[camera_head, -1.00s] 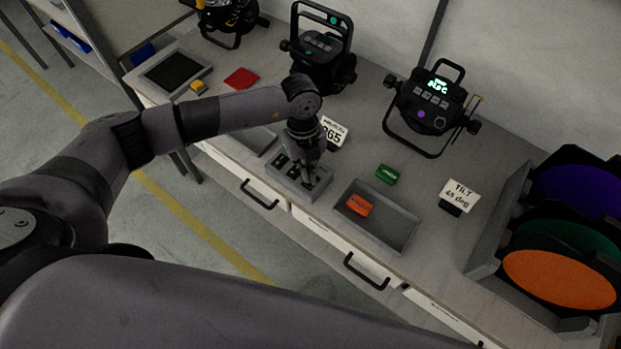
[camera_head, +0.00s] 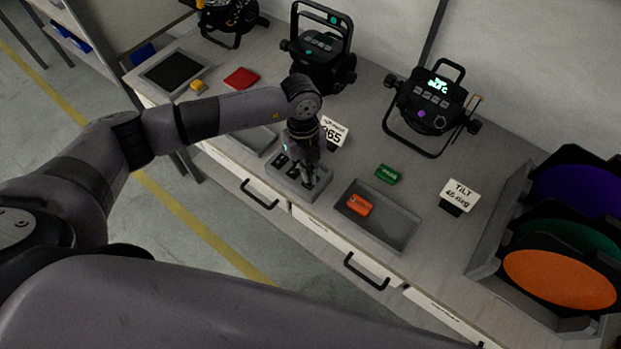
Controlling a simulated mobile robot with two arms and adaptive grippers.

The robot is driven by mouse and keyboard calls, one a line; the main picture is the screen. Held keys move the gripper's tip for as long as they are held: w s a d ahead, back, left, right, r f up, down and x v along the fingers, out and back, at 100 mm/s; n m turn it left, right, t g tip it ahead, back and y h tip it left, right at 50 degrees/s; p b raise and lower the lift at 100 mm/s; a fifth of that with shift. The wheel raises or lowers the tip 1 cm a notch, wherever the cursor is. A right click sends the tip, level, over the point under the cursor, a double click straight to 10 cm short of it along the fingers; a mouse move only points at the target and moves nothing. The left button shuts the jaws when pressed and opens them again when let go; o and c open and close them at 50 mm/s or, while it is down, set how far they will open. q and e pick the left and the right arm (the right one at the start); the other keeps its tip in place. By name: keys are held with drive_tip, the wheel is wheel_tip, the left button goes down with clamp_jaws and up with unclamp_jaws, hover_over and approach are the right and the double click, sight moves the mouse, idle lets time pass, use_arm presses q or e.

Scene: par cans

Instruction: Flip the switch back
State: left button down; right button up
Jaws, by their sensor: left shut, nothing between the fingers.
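A grey switch box (camera_head: 283,176) with several dark switch slots on its top sits near the front edge of the bench. My left gripper (camera_head: 308,179) points down over the right part of the box, its fingers shut and empty. The fingertips are at or just above a switch there; I cannot tell whether they touch it. The gripper hides part of that switch, so its position is unclear. My right gripper is not in view; a large grey arm link of mine crosses the bottom.
Right of the box is a grey tray (camera_head: 400,240) with an orange block (camera_head: 359,205). A green block (camera_head: 388,174), sign cards (camera_head: 459,194) and par cans (camera_head: 428,108) stand behind. Coloured filters (camera_head: 558,278) fill the right end. A red piece (camera_head: 241,78) lies left.

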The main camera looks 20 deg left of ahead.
use_arm(q)
drive_tip(key=shift+f+b, duration=0.7)
drive_tip(key=shift+f, duration=0.3)
drive_tip(key=shift+s+r, duration=0.1)
idle(0.3)
drive_tip(key=shift+r+p, duration=2.75)
drive_tip(key=shift+r, duration=0.7)
drive_tip(key=shift+d, duration=0.1)
